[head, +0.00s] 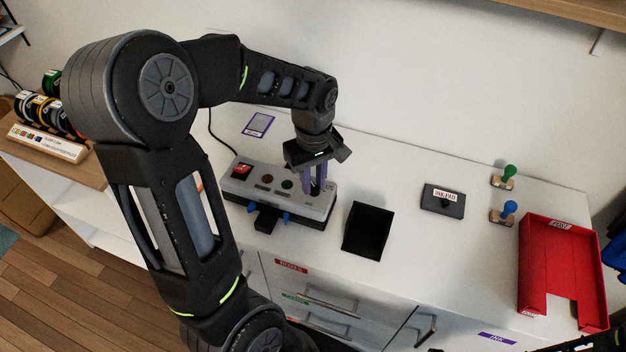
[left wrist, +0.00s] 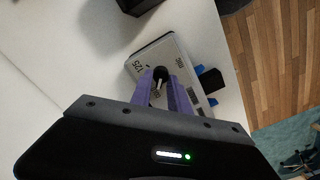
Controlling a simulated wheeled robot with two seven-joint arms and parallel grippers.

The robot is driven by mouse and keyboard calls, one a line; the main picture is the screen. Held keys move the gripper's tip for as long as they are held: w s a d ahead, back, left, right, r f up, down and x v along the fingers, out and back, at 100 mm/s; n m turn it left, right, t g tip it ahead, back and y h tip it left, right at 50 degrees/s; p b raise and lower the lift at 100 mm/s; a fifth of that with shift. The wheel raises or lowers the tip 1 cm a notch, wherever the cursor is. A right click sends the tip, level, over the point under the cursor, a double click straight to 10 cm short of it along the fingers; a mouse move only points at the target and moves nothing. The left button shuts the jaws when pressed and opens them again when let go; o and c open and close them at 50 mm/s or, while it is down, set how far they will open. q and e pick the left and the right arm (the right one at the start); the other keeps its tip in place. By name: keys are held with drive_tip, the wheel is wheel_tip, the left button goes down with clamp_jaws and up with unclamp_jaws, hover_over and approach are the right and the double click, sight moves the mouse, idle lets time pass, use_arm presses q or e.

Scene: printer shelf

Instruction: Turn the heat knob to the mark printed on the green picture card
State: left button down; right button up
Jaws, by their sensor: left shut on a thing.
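The heat knob (left wrist: 160,74) is a black round knob with a white pointer line, on top of the grey machine (head: 262,191). My left gripper (head: 316,188) reaches down from above and its purple fingers are shut on the knob, one on each side. In the left wrist view, printed numbers (left wrist: 137,69) show around the knob, one reading 125. The fingers hide part of the dial, so the exact setting is unclear. A purple-edged card (head: 258,124) lies flat behind the machine, its print too small to read. I see no green picture card. My right gripper is not in view.
A black open bin (head: 368,231) stands just right of the machine. Further right are an ink pad (head: 443,201), a green stamp (head: 504,177), a blue stamp (head: 503,213) and a red tray (head: 541,235). The counter behind the bin is clear.

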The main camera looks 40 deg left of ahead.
use_arm(q)
drive_tip(key=m, duration=0.4)
drive_tip(key=shift+w, duration=0.1)
drive_tip(key=m+b, duration=0.1)
drive_tip(key=m, duration=0.4)
drive_tip(key=shift+d, duration=0.15)
idle(0.4)
drive_tip(key=c, duration=1.3)
unclamp_jaws()
wheel_tip(320, 180, up, 8)
drive_tip(key=shift+f, duration=0.1)
